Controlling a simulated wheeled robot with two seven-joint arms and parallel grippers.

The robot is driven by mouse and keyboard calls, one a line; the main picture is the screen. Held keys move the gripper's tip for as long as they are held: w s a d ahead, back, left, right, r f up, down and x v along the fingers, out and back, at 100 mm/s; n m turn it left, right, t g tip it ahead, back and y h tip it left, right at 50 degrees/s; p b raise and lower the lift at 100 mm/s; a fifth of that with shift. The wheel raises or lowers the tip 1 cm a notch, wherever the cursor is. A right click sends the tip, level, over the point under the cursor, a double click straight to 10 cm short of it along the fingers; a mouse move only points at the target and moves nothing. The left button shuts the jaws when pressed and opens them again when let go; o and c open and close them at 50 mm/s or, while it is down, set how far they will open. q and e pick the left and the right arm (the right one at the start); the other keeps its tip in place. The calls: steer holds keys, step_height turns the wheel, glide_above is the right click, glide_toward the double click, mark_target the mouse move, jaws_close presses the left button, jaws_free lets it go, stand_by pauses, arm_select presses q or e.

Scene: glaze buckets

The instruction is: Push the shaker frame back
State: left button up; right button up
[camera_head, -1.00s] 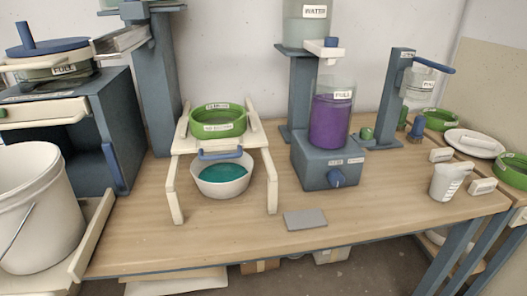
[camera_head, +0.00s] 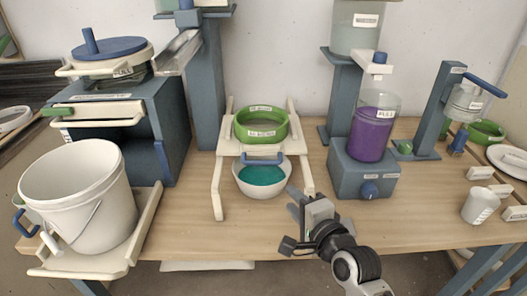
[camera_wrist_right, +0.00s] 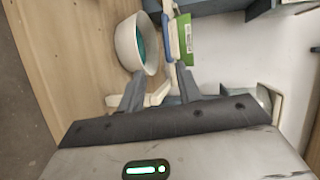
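The shaker frame (camera_head: 218,192) is a cream stand with two long side rails and front legs on the wooden table. A green sieve ring (camera_head: 260,127) sits on it, with a blue handle (camera_head: 263,158) at its front. A white bowl (camera_head: 247,184) of teal glaze stands under the front. My right gripper (camera_head: 300,200) is just right of the frame's right front leg, near the table's front edge. My left gripper is out of view.
A white bucket (camera_head: 78,195) stands on a cream tray at left, before a blue cabinet (camera_head: 125,135). A blue dispenser base (camera_head: 345,177) with a purple jar (camera_head: 373,130) stands right of the frame. A small white cup (camera_head: 480,205) is at far right.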

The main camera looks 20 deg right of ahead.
mark_target(264, 164)
steer(key=shift+m, duration=0.4)
steer(key=x, duration=0.5)
steer(key=r+x, duration=0.1)
steer(key=x, duration=1)
steer(key=shift+w+d+r, duration=0.15)
steer(key=shift+w+d, duration=0.05)
steer(key=shift+w, duration=0.1)
jaws_close()
steer(key=shift+w, duration=0.1)
